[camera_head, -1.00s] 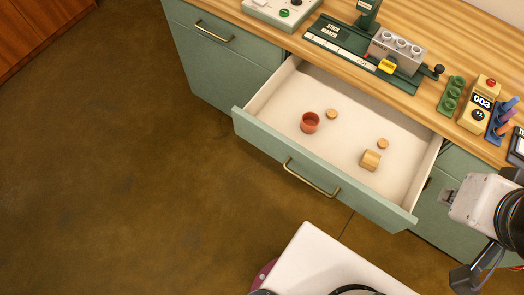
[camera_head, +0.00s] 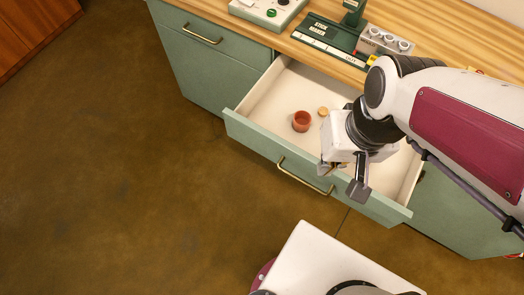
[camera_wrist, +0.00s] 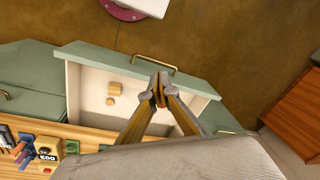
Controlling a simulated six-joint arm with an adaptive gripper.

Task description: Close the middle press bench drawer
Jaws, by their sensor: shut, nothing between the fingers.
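The middle press bench drawer stands pulled out from the green bench, with its green front (camera_head: 245,130) and brass handle (camera_head: 303,177). In the wrist view its front (camera_wrist: 100,57) and handle (camera_wrist: 155,63) also show. My gripper (camera_head: 328,169) is shut and empty, over the drawer close to the inner side of its front, near the handle in the picture. The fingertips (camera_wrist: 160,88) meet in the wrist view. Whether they touch the drawer cannot be told. My arm hides the right part of the drawer.
A red cup (camera_head: 302,121) and a wooden disc (camera_head: 323,111) lie in the drawer. A wooden cylinder (camera_wrist: 114,88) and another disc (camera_wrist: 110,101) show in the wrist view. A closed drawer (camera_head: 200,32) is at left. The bench top (camera_head: 285,40) holds equipment.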

